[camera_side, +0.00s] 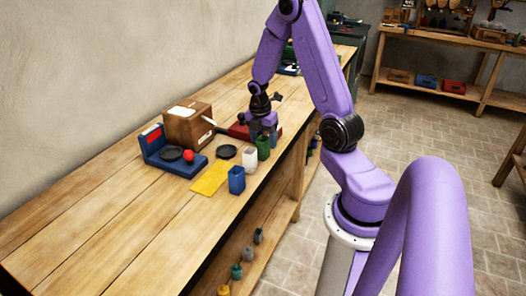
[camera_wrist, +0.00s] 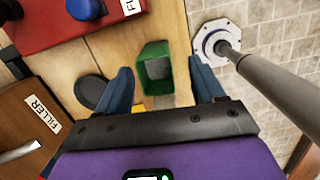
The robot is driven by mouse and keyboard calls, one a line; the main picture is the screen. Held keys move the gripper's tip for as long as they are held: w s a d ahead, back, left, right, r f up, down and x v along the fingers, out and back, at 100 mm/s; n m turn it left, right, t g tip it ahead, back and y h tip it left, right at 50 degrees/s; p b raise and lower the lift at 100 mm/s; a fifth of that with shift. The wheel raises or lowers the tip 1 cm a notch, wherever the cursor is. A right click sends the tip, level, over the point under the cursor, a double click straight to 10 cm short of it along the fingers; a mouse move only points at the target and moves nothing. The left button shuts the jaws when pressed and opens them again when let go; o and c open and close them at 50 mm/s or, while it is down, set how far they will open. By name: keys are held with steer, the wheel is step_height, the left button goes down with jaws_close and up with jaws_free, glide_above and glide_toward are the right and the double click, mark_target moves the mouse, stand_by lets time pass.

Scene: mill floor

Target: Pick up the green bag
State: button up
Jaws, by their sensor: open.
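The green bag (camera_side: 263,148) stands upright on the wooden bench near its right edge. In the wrist view the green bag (camera_wrist: 142,80) is open at the top, with grey contents inside. My gripper (camera_side: 262,132) points down just above and behind the bag in the side view. In the wrist view my gripper (camera_wrist: 161,68) is open and empty, with one blue finger on each side of the bag and gaps between. How far the fingertips are above the bag is hard to tell.
A white bag (camera_side: 249,159) stands close beside the green one, then a blue bag (camera_side: 237,181) and a yellow mat (camera_side: 210,179). A brown filler box (camera_side: 187,126), a blue scale (camera_side: 185,167), a dark disc (camera_side: 226,152) and a red base (camera_side: 238,132) are nearby. The bench's left front is clear.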

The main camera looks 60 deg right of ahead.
steer(key=shift+w+d+f, duration=0.1)
steer(key=shift+d+f, duration=0.1)
steer(key=shift+f, duration=0.65)
steer(key=shift+w+d+f, duration=0.1)
steer(key=shift+d+f, duration=0.05)
steer(key=shift+f, duration=0.7)
steer(key=c, duration=1.1)
steer(key=shift+r, duration=0.2)
